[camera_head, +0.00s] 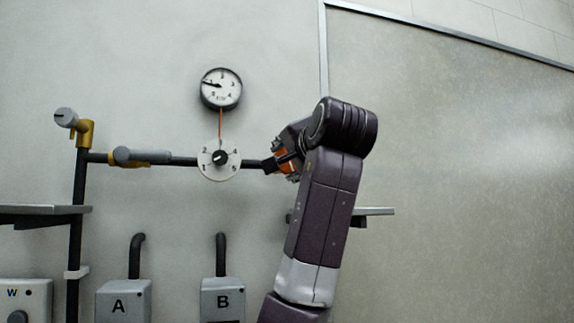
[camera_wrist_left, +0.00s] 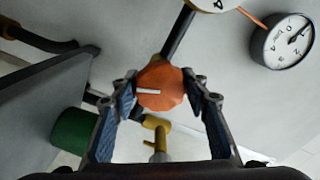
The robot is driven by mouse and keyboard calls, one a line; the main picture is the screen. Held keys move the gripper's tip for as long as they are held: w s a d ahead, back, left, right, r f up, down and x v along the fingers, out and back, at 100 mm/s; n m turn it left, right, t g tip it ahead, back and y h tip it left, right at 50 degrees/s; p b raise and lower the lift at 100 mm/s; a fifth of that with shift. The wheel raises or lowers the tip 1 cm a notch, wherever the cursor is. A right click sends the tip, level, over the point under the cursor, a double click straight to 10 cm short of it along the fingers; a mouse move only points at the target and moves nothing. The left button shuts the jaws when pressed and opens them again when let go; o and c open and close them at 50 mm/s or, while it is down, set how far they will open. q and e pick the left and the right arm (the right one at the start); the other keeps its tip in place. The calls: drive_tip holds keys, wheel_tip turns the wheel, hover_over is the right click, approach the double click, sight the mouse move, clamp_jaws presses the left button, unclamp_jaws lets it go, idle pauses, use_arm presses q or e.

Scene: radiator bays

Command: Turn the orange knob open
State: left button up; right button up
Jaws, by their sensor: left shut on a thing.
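The orange knob (camera_head: 284,160) sits at the right end of the dark horizontal pipe in the head view, mostly hidden behind my left gripper (camera_head: 281,163). In the left wrist view the orange knob (camera_wrist_left: 160,90) is many-sided, with a white mark lying nearly level on its left half. My left gripper (camera_wrist_left: 164,92) has one finger on each side of the knob and is shut on it. My right gripper is in neither view.
A round gauge (camera_head: 221,88) hangs above a white numbered dial (camera_head: 219,160) on the pipe. Left are a grey lever (camera_head: 140,155) and a grey-capped brass valve (camera_head: 70,120). Boxes A (camera_head: 123,301) and B (camera_head: 222,300) stand below. A panel (camera_head: 450,150) covers the right wall.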

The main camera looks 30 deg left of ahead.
use_arm(q)
drive_tip(key=n, duration=0.3)
drive_tip(key=shift+w+f+n, duration=0.1)
drive_tip(key=shift+f+n, duration=0.2)
drive_tip(key=shift+f, duration=0.05)
drive_tip(key=n, duration=0.3)
drive_tip(key=shift+n, duration=0.3)
drive_tip(key=n, duration=0.3)
drive_tip(key=shift+n+p, duration=0.3)
drive_tip(key=shift+n, duration=0.1)
drive_tip(key=n+p, duration=0.1)
drive_tip(key=n, duration=0.3)
drive_tip(key=shift+w+d, duration=0.1)
drive_tip(key=shift+d, duration=0.05)
drive_tip(key=n+p, duration=0.1)
drive_tip(key=n, duration=0.3)
drive_tip(key=n+p, duration=0.2)
drive_tip(key=n, duration=0.2)
drive_tip(key=shift+r+n, duration=0.1)
drive_tip(key=shift+n, duration=0.2)
drive_tip(key=n+p, duration=0.1)
drive_tip(key=n, duration=0.3)
drive_tip(key=shift+r+p, duration=0.1)
drive_tip(key=shift+p, duration=0.25)
drive_tip(key=shift+n+p, duration=0.6)
drive_tip(key=shift+n, duration=1.5)
